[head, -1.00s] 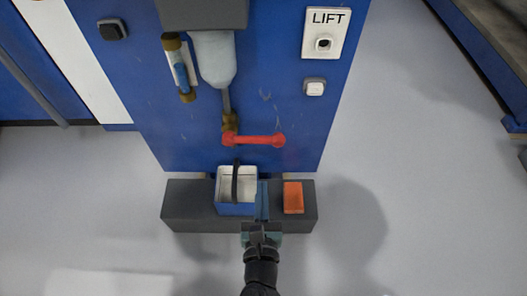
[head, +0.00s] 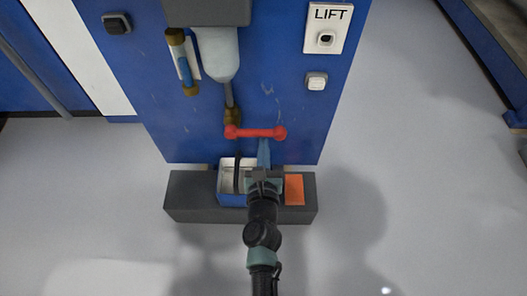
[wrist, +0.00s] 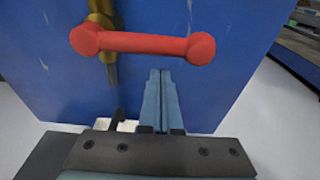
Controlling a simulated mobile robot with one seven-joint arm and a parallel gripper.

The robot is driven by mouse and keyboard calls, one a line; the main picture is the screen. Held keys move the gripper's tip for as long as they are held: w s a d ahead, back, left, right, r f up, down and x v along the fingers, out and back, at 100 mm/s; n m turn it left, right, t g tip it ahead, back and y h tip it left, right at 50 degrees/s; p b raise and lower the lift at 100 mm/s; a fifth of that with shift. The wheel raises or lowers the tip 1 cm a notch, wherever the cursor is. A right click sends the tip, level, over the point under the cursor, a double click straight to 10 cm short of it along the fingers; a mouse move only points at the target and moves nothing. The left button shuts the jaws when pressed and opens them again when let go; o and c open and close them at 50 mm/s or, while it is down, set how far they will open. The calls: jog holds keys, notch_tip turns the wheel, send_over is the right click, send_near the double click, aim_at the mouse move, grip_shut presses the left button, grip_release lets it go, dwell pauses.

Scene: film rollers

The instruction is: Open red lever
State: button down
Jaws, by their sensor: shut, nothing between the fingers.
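The red lever (head: 256,133) lies roughly level across the lower part of the blue panel, with a round knob at each end. It joins a brass valve fitting (head: 233,115) at its left end. In the wrist view the lever (wrist: 145,43) spans the upper middle. My gripper (head: 263,142) is shut and empty, its blue fingers together and pointing at the panel. In the wrist view the fingertips (wrist: 160,73) appear just below the lever, right of its middle. I cannot tell whether they touch it.
A blue and white bucket (head: 228,182) stands on a dark grey block (head: 188,196) under the lever, partly hidden by my arm. An orange block (head: 294,189) lies beside it. Grey floor (head: 420,190) is open to the right.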

aim_at(262, 131)
jog(key=shift+s+r+p, duration=0.2)
jog(key=shift+r+p, duration=0.25)
jog(key=shift+r, duration=0.35)
jog(key=shift+d+r+n+p, duration=0.1)
jog(key=shift+r+n+p, duration=0.5)
jog(key=shift+p, duration=0.15)
jog(key=r+n+p, duration=0.1)
jog(key=n+p, duration=0.1)
jog(key=r+n+h+p, duration=0.1)
jog(key=r+p, duration=0.1)
jog(key=r+n+p, duration=0.1)
jog(key=n+p, duration=0.1)
jog(key=shift+a+r+n, duration=0.3)
jog(key=shift+r, duration=0.1)
jog(key=shift+a+r+n+t+h+p, duration=0.25)
jog(key=shift+a+r+n+p, duration=0.6)
jog(key=shift+n, duration=0.6)
jog(key=shift+a+r+n+t+h+p, duration=0.2)
jog(key=shift+a+r+n+p, duration=0.3)
jog(key=shift+a+n+p, duration=0.75)
jog(key=shift+a+r+n+t+h+p, duration=0.2)
jog(key=shift+a+r+n+p, duration=0.6)
jog(key=shift+n, duration=0.8)
jog(key=shift+f, duration=0.1)
jog(key=shift+d, duration=0.2)
